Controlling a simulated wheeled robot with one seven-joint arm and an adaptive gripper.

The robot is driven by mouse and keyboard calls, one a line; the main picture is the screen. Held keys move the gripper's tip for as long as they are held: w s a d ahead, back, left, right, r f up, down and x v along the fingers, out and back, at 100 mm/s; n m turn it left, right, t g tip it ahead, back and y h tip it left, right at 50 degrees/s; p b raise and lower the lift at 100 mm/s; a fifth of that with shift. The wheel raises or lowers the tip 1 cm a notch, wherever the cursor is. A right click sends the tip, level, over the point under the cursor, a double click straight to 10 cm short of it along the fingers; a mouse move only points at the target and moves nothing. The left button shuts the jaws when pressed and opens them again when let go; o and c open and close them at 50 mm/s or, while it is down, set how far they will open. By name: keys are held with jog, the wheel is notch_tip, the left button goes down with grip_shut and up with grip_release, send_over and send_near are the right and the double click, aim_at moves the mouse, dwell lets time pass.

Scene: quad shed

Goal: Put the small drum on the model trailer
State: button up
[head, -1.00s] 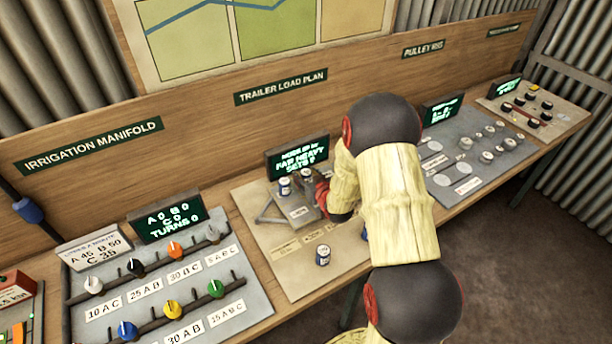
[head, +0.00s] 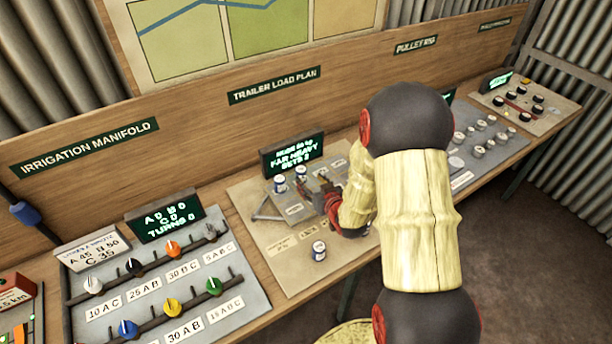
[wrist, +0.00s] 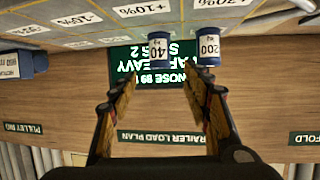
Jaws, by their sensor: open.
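The model trailer (head: 294,211) is a grey deck with white labels on the pale board. Two white-and-blue drums stand on it: the one marked 200 (head: 280,183) at left and the one marked 40 (head: 301,173) at right. The wrist view, upside down, shows the drums marked 40 (wrist: 159,52) and 200 (wrist: 208,47) beyond my fingertips. A third similar drum (head: 318,250) stands on the board in front of the trailer; its label is unreadable. My gripper (head: 324,190) is open and empty, right of the drums; it also shows in the wrist view (wrist: 160,98).
A lit display (head: 292,154) stands behind the trailer, against the wooden back panel. The irrigation manifold panel (head: 245,302) with coloured knobs lies to the left, and a grey panel with several round pieces (head: 478,150) to the right. My arm hides part of the bench.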

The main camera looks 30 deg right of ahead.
jog(key=shift+v, duration=0.8)
jog(key=s+a+r+g, duration=0.2)
jog(key=s+a+r, duration=0.15)
jog(key=r, duration=0.45)
jog(key=s+a+r+g, duration=0.2)
jog(key=s+a+r, duration=0.15)
jog(key=r, duration=0.45)
jog(key=s+a+r+g, duration=0.1)
jog(key=s+a+r, duration=0.1)
jog(key=s, duration=0.4)
jog(key=s+a+r+n+g+y, duration=0.1)
jog(key=s+a+r, duration=0.2)
jog(key=s+a, duration=0.2)
jog(key=s+a+r+g, duration=0.1)
jog(key=s+a, duration=0.3)
jog(key=s, duration=0.5)
jog(key=shift+s+r+g+y, duration=0.2)
jog(key=shift+r+g+y, duration=0.15)
jog(key=shift+r, duration=0.3)
